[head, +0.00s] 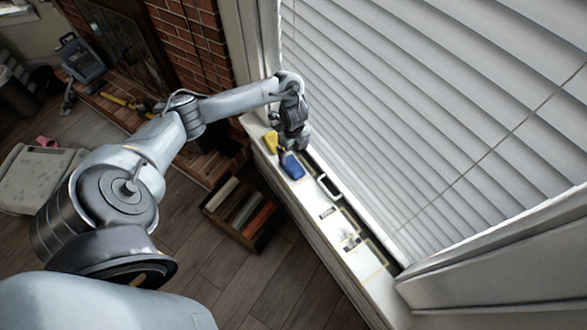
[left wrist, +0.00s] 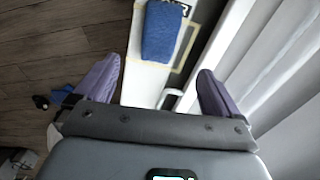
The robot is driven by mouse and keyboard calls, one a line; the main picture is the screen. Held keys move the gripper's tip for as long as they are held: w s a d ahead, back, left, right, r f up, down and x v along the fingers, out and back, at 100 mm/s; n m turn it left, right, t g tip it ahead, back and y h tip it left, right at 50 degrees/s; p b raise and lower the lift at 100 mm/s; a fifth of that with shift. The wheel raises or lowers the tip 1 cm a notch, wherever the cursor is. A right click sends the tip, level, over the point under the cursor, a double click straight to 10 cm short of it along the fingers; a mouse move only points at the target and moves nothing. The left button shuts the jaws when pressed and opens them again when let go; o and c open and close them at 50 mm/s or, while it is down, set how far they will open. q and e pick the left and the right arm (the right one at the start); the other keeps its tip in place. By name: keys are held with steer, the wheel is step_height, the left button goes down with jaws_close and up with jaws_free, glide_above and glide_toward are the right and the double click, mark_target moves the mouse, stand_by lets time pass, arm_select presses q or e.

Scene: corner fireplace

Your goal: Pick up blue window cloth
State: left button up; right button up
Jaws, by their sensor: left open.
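The blue window cloth (head: 293,168) lies on the white window sill (head: 362,262), near its far end. It also shows at the top of the left wrist view (left wrist: 163,32), flat on the sill and just ahead of my fingers. My left gripper (head: 284,153) is over the far end of the sill, close to the cloth. In the left wrist view, its two purple fingers (left wrist: 158,85) are spread wide with nothing between them. My right gripper is not in view.
A yellow item (head: 271,142) lies on the sill beyond the cloth. A white-framed object (head: 329,186) lies nearer. White blinds (head: 430,110) rise along the sill's right side. A wooden crate (head: 240,212) stands on the floor to the left, near the brick fireplace (head: 190,40).

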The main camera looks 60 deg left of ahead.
arm_select(q)
steer(key=b, duration=0.2)
glide_above(292, 165)
steer(key=f, duration=0.4)
steer(key=shift+w+d+f, duration=0.25)
steer(key=shift+f, duration=0.15)
steer(key=f, duration=0.1)
steer(key=f+b, duration=0.1)
steer(key=f, duration=0.2)
steer(key=shift+s+a+f+b, duration=0.15)
steer(key=shift+s+a+b, duration=0.1)
steer(key=shift+a+b, duration=0.05)
steer(key=shift+f, duration=0.45)
steer(key=shift+c, duration=0.3)
steer(key=c, duration=1.1)
steer(key=shift+o, duration=0.2)
steer(key=shift+r, duration=0.1)
